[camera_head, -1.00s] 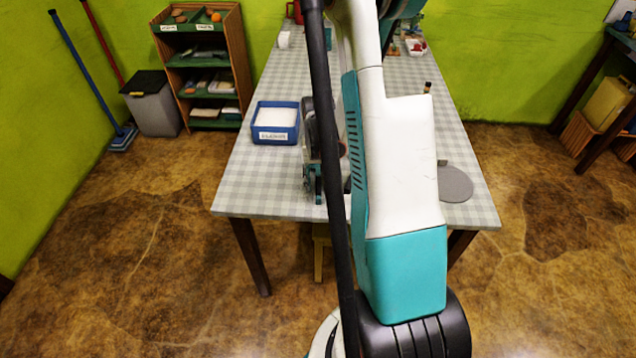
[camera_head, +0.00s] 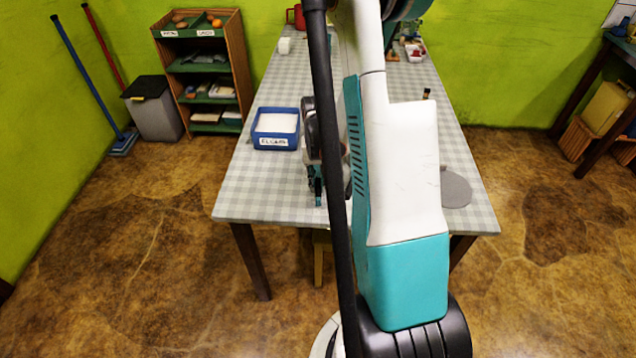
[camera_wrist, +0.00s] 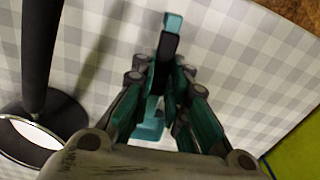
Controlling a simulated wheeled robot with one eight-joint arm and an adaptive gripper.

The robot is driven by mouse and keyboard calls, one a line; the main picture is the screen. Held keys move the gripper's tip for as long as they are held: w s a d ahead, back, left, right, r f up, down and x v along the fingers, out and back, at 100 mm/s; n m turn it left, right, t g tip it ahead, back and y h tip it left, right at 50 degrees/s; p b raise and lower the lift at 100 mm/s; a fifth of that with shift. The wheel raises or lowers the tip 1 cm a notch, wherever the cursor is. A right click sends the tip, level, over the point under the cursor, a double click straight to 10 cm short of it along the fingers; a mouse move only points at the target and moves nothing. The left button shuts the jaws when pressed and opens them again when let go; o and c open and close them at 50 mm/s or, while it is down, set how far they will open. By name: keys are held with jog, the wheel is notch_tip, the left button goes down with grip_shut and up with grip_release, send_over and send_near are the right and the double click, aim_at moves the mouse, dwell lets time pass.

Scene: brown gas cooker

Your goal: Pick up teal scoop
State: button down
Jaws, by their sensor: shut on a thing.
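The teal scoop (camera_wrist: 173,21) shows in the wrist view as a narrow teal and dark piece running between my fingers, with a wider teal part lower down, partly hidden by the gripper. My gripper (camera_wrist: 157,76) is shut on it, fingers on both sides, over the checked tabletop. In the head view my gripper (camera_head: 317,182) is over the near left part of the table (camera_head: 260,195), left of my arm. The scoop is hard to make out there.
A blue labelled tray (camera_head: 256,128) sits left of my gripper. A grey round thing (camera_head: 457,190) lies at the near right. In the wrist view a black upright with a round dark base (camera_wrist: 70,112) is at the left. The table's near left corner is clear.

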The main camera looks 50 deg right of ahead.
aim_at(318, 183)
notch_tip(318, 183, up, 18)
jog(key=p, duration=0.6)
jog(key=shift+r, duration=0.1)
jog(key=c, duration=2.2)
grip_release()
grip_shut()
